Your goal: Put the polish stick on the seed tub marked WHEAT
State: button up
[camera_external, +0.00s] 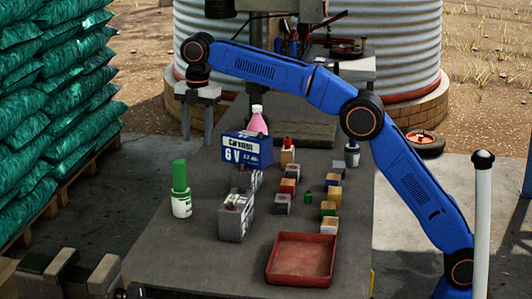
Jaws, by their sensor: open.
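My gripper (197,130) hangs at the far left of the bench, its two grey fingers apart and pointing down, with nothing seen between them. It is above and behind the green-capped white bottle, apart from the bench items. Several small block-like items stand in loose rows right of centre, among them a red-topped one (288,187) and a yellowish one (328,209). Their markings are too small to read, so I cannot tell which is the WHEAT tub or the polish stick. A small green piece (308,198) stands among them.
Green sacks (60,110) are stacked left. The front left of the bench is clear.

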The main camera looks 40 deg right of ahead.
jog(key=d+r+m, duration=0.1)
jog(key=d+m, duration=0.1)
jog(key=d, duration=0.5)
jog(key=s+d+r+m, duration=0.1)
jog(key=d+r+m, duration=0.1)
jog(key=d, duration=0.5)
jog(key=s+d+r+m+t, duration=0.1)
jog(key=d+r+m, duration=0.1)
jog(key=d, duration=0.5)
jog(key=shift+s+m+y, duration=0.15)
jog(key=shift+m+y, duration=0.15)
jog(key=s+d+f+m+t, duration=0.1)
jog(key=s+d+m, duration=0.3)
jog(key=d, duration=0.5)
jog(key=s+d+f+m, duration=0.1)
jog(key=s+d+m, duration=0.1)
jog(key=s+d, duration=0.55)
jog(key=s+d+f+m+t, duration=0.1)
jog(key=s+d+f+m, duration=0.5)
jog(key=s+d+f, duration=0.3)
jog(key=s+d+f+m+t, duration=0.1)
jog(key=s+d+f+m, duration=0.5)
jog(key=s+d+f, duration=0.4)
jog(key=s+f, duration=0.3)
jog(key=s, duration=0.3)
jog(key=shift+f+t+h, duration=0.3)
jog(key=shift+f+h, duration=0.1)
jog(key=shift+s+d, duration=0.1)
